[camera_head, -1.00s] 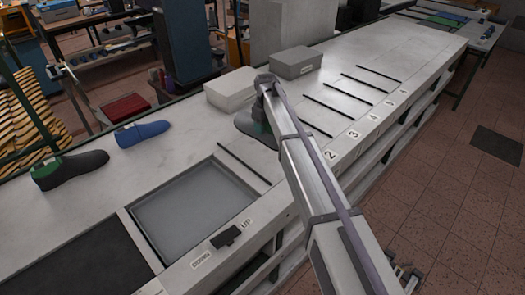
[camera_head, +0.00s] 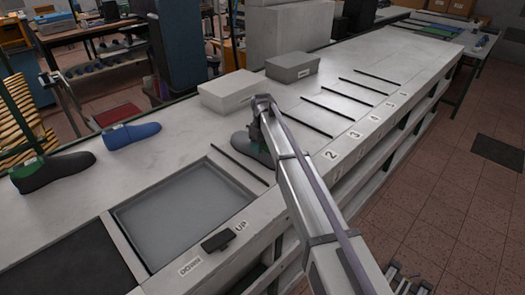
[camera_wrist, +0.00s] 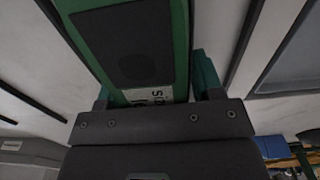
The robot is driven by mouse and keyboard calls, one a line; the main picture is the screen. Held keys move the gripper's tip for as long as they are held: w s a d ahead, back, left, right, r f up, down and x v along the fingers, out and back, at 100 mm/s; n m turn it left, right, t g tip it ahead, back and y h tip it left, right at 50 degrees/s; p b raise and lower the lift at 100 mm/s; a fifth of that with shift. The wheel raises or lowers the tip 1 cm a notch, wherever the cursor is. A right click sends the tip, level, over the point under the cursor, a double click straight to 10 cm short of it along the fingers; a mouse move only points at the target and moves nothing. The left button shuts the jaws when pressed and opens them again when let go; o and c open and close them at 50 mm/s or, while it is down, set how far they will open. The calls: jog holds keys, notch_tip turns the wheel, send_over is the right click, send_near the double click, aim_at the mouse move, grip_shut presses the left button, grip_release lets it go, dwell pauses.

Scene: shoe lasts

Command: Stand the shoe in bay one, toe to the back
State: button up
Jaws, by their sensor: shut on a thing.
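The held shoe (camera_head: 247,146) is dark grey with some green at its top. It is at the right of the divider beside the tray, in the area left of tag 2. The arm covers part of it and the tag for bay one. My gripper (camera_head: 259,130) is above it, shut on its green upper part. In the wrist view a green block (camera_wrist: 181,40) with a dark panel and partly hidden lettering sits between the jaws. I cannot tell whether the sole touches the bench, or which way the toe points.
Dark divider strips (camera_head: 239,163) mark the bays, with several numbered tags along the front edge. A white box (camera_head: 228,93) and a grey box (camera_head: 292,67) stand behind. A grey tray (camera_head: 128,228) lies left, with a dark shoe (camera_head: 50,172) and a blue shoe (camera_head: 131,135) beyond it.

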jog(key=shift+f, duration=0.1)
jog(key=o, duration=1.5)
jog(key=shift+o, duration=0.2)
notch_tip(320, 180, up, 13)
jog(key=p, duration=1.2)
jog(key=shift+f, duration=0.25)
